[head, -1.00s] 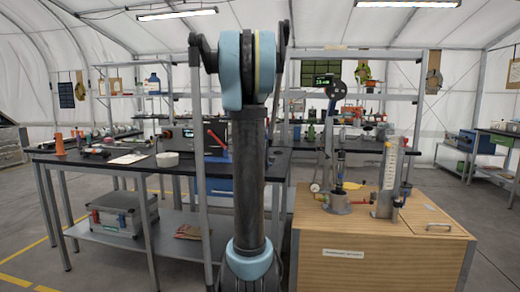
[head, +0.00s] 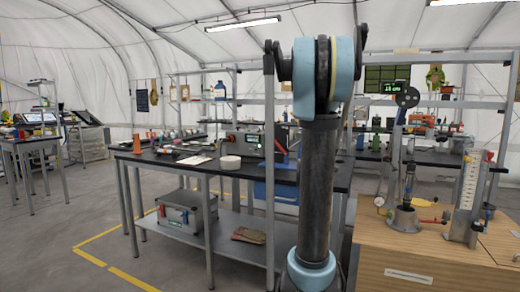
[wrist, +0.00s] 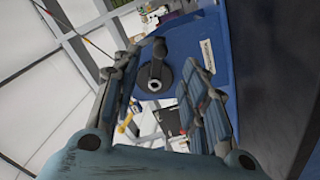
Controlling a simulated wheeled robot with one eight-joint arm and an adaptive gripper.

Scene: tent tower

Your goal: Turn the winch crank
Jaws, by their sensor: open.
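In the wrist view, a dark round hub with a grey stub standing out of it (wrist: 155,75) sits in front of a blue surface (wrist: 205,35). It may be part of the winch, but I cannot tell, and no crank is clear. My gripper (wrist: 173,60) is open, with its two fingers on either side of the hub in the picture. No contact with it is visible. In the head view my arm stands upright in front and my gripper does not show. A red lever (head: 279,147) shows at a dark box (head: 245,142) on the black-topped bench (head: 150,158), left of my arm.
A wooden cabinet (head: 420,262) stands at right with a metal gauge stand (head: 468,200) and a small pump-like device (head: 405,215) on it. A silver case (head: 187,214) is on the bench's lower shelf. The floor at left is open, with yellow lines (head: 92,257).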

